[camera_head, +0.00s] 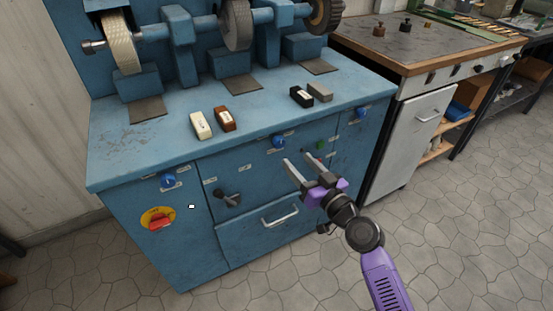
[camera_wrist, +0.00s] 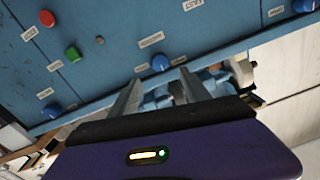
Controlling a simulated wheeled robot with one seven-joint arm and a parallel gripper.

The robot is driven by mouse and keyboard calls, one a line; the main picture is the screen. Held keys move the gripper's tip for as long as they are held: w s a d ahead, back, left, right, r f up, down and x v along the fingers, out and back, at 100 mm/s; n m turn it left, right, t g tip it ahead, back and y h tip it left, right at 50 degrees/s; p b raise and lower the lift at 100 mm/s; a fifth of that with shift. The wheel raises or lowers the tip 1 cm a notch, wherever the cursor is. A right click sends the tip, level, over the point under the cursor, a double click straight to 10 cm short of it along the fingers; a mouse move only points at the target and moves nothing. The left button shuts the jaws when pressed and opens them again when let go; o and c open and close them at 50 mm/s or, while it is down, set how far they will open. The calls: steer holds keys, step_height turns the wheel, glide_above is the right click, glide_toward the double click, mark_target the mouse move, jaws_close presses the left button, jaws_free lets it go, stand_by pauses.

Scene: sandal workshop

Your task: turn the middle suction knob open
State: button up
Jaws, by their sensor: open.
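The middle suction knob (camera_head: 278,141) is a blue round knob high on the front of the blue grinding cabinet, with a pale label by it. In the wrist view the middle knob (camera_wrist: 160,62) shows just beyond the fingertips, between their lines. My gripper (camera_head: 296,158) is open and empty in front of the panel, slightly below and right of that knob in the head view. Its fingers (camera_wrist: 159,76) point toward the knob and appear apart from it. The knob's exact turn position is too small to tell.
Similar blue knobs sit left (camera_head: 168,181) and right (camera_head: 361,112). A green button (camera_head: 320,146) is close to my gripper; a red button (camera_wrist: 46,18) shows in the wrist view. A black lever (camera_head: 228,198), drawer handle (camera_head: 280,216) and red-yellow switch (camera_head: 158,218) are on the front.

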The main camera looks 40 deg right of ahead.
mark_target(281, 144)
steer(key=shift+p+x, duration=0.5)
steer(key=shift+x, duration=3.4)
steer(key=shift+a, duration=0.1)
steer(key=shift+c, duration=0.4)
jaws_close()
